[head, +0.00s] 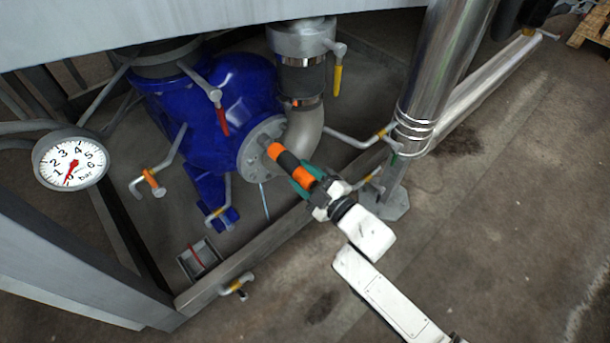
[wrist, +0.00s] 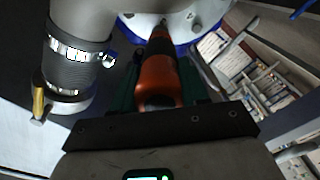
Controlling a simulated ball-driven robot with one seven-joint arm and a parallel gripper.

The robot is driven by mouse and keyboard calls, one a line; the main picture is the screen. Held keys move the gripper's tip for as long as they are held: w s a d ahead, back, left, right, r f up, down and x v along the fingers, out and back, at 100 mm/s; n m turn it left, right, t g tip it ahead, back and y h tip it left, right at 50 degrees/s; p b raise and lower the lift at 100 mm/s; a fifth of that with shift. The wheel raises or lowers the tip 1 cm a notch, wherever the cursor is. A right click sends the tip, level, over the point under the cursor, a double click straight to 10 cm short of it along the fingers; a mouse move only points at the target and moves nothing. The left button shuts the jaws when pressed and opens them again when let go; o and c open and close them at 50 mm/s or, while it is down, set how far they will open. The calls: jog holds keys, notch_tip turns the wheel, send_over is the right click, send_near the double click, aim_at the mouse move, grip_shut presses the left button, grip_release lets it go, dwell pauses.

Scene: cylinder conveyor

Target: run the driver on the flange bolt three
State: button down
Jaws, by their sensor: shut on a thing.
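My gripper (head: 306,179) is shut on an orange and black driver (head: 287,160). In the wrist view the driver (wrist: 158,80) lies between the jaws and points away toward the flange. The grey round flange (head: 258,143) sits on the front of the blue pump body (head: 205,120). The driver's tip end reaches the flange face in the head view. In the wrist view the flange (wrist: 165,20) shows at the top with small bolts. Whether the tip sits on a bolt, and which bolt is number three, I cannot tell.
A bent grey pipe (head: 305,130) with a dark sleeve stands close beside the driver. Valve levers (head: 336,75) stick out around the pump. A pressure gauge (head: 71,163) is at left. A frame beam (head: 290,230) runs below my gripper. Open floor (head: 490,220) lies at right.

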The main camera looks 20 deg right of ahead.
aim_at(314, 185)
jog(key=shift+r, duration=0.2)
dwell(0.3)
jog(key=shift+p+v, duration=0.75)
jog(key=shift+v, duration=1)
